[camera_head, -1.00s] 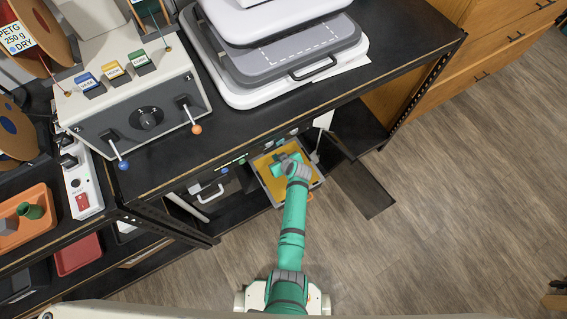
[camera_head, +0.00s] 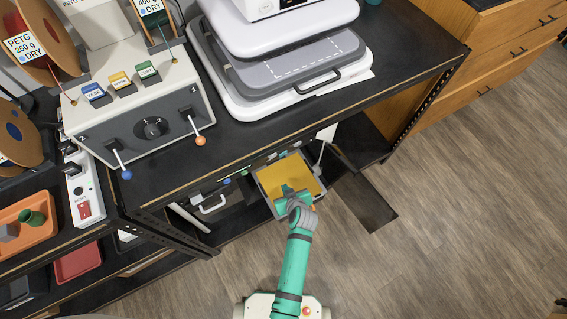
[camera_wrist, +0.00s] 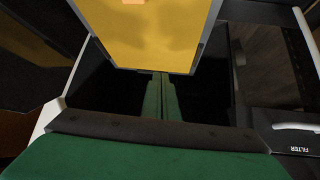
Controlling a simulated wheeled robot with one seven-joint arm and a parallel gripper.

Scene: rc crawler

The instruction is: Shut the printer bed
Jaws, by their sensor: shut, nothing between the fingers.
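The printer bed (camera_head: 283,170) is a flat yellow plate with a grey rim, sticking out from the lower shelf under the black tabletop. In the wrist view the yellow plate (camera_wrist: 150,38) fills the upper middle, with its near edge facing my gripper. My gripper (camera_head: 284,190) is over the near part of the bed in the head view. In the wrist view its green fingers (camera_wrist: 161,85) are together and empty, with their tips by the plate's near edge. I cannot tell whether they touch it. The printer's inside is mostly hidden by the tabletop.
The black tabletop (camera_head: 400,62) overhangs the bed, with a grey-and-white flat press (camera_head: 290,70) and a lever box (camera_head: 140,100) on it. In the wrist view a panel marked FILTER (camera_wrist: 295,149) is at the right.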

